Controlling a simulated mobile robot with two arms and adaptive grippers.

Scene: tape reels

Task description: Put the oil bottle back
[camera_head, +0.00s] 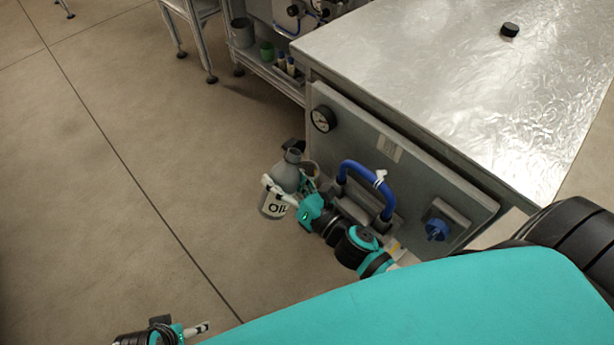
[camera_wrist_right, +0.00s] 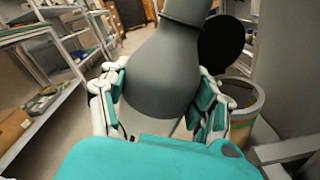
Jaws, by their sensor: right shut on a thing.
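The oil bottle (camera_head: 286,178) is grey with a pale label reading "OIL". It is close to upright in the head view, beside the front panel of the metal bench. My right gripper (camera_head: 289,191) is shut on it, with fingers on both sides of its body. In the right wrist view the bottle (camera_wrist_right: 162,75) fills the middle between the fingers of my right gripper (camera_wrist_right: 160,98); its top is cut off. My left gripper (camera_head: 203,328) shows at the bottom left of the head view, away from the bottle; its jaw state is unclear.
An open round container (camera_wrist_right: 243,100) stands just right of the bottle in the wrist view. A black cap (camera_head: 510,30) lies on the bench top. The floor at left is clear.

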